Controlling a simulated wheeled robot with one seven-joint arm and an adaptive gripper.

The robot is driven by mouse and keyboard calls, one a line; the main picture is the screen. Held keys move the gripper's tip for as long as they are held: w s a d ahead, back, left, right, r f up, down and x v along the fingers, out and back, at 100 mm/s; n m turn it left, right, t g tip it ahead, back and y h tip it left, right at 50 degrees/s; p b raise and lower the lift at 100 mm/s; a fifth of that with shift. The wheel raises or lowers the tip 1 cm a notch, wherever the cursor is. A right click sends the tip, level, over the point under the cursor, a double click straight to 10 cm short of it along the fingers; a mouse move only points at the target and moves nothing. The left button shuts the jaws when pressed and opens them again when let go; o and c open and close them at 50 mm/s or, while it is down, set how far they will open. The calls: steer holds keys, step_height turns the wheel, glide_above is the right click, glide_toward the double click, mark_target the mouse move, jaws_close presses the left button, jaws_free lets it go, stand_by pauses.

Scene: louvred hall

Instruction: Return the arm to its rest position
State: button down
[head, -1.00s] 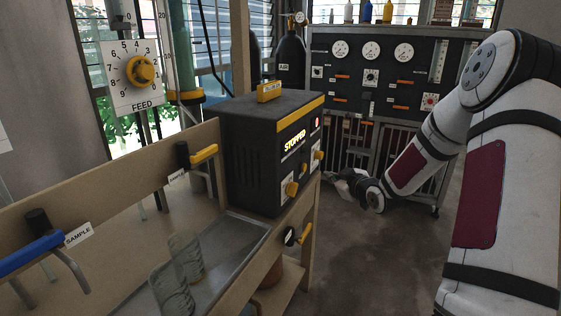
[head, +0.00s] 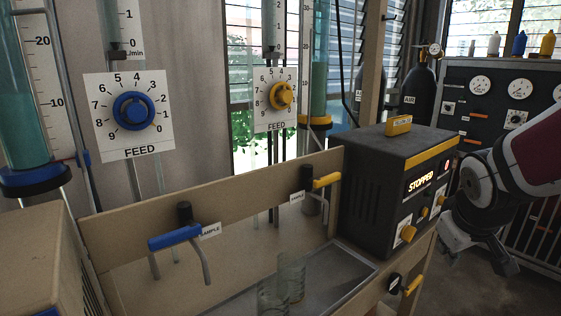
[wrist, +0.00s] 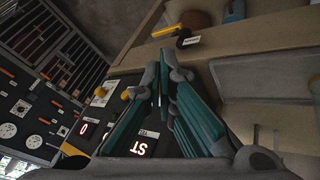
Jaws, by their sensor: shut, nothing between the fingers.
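My arm reaches in from the right edge of the head view. My gripper (head: 488,250) hangs low there, just right of the black control box, and looks apart from it. In the wrist view my gripper's fingers (wrist: 163,75) are closed together with nothing between them. The black box (head: 370,190) has a lit STOPPED display and yellow knobs; its front also shows in the wrist view (wrist: 115,115), behind the fingers.
A wooden bench (head: 120,235) carries a blue sample tap (head: 175,237), a yellow sample tap (head: 325,182) and glass beakers (head: 272,293) in a metal tray. Blue (head: 134,111) and yellow (head: 281,96) feed dials stand behind. A gauge panel (head: 500,95) and dark gas cylinders (head: 418,95) stand back right.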

steer(key=s+a+r+m+g+y, duration=0.15)
steer(key=s+a, duration=0.25)
steer(key=s, duration=0.5)
steer(key=s+a+g+y, duration=0.15)
steer(key=s+a, duration=0.35)
steer(key=s, duration=0.5)
steer(key=s+a+r+m+g, duration=0.15)
steer(key=s+a, duration=0.25)
steer(key=s, duration=0.5)
step_height(320, 180, up, 24)
steer(key=n+t+p, duration=0.1)
steer(key=t+p, duration=0.2)
steer(key=p, duration=2)
steer(key=shift+d+f, duration=0.2)
steer(key=shift+w, duration=0.1)
